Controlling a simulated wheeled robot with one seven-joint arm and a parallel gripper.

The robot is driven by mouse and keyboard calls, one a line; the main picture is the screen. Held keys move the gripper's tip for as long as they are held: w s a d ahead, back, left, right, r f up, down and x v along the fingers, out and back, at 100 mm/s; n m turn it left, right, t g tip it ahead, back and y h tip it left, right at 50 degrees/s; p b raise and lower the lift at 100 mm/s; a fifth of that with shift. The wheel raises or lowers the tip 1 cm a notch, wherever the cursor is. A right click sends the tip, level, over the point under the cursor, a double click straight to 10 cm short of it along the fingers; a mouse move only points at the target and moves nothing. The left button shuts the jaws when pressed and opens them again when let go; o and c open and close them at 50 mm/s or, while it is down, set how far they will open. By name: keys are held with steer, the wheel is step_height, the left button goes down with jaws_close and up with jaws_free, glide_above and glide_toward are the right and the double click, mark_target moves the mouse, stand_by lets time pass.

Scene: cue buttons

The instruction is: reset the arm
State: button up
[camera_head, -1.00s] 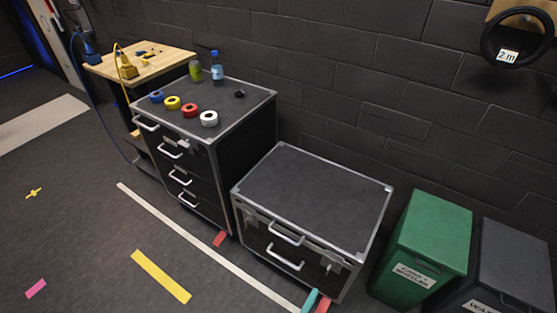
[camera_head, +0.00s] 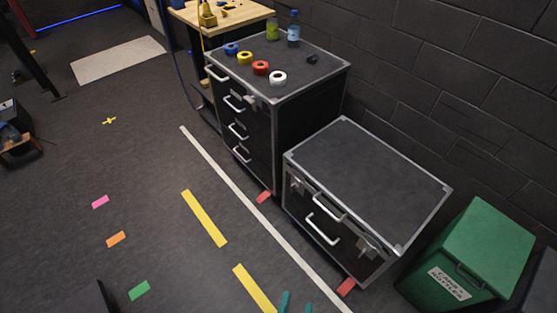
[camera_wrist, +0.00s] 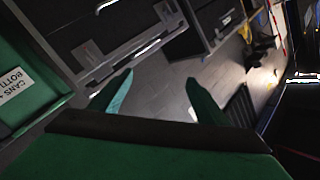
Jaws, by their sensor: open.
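My gripper (camera_wrist: 158,97) shows in the wrist view as two teal fingers held well apart, with nothing between them but floor beyond. In the head view only the teal fingertips (camera_head: 284,301) of it show at the bottom edge, in front of the low case. The rest of my arm is out of the head view.
A low black case (camera_head: 365,185) stands beside a taller drawer case (camera_head: 300,82) bearing tape rolls and bottles. A green bin (camera_head: 482,245) stands at right, near the wall. The floor (camera_head: 150,190) at left is mostly open, with coloured tape marks.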

steer(key=s+a+r+n+y, duration=0.1)
steer(key=s+r+n, duration=0.1)
steer(key=r, duration=0.4)
steer(key=s+a+r+n+g+y, duration=0.1)
steer(key=s+a+r+n, duration=0.1)
steer(key=r+n, duration=0.3)
steer(key=s+a+r+n+y, duration=0.2)
steer(key=s+r+n, duration=0.1)
steer(key=r, duration=0.4)
steer(key=shift+s+a+n, duration=0.25)
steer(key=shift+s+n, duration=0.15)
steer(key=shift+s, duration=0.15)
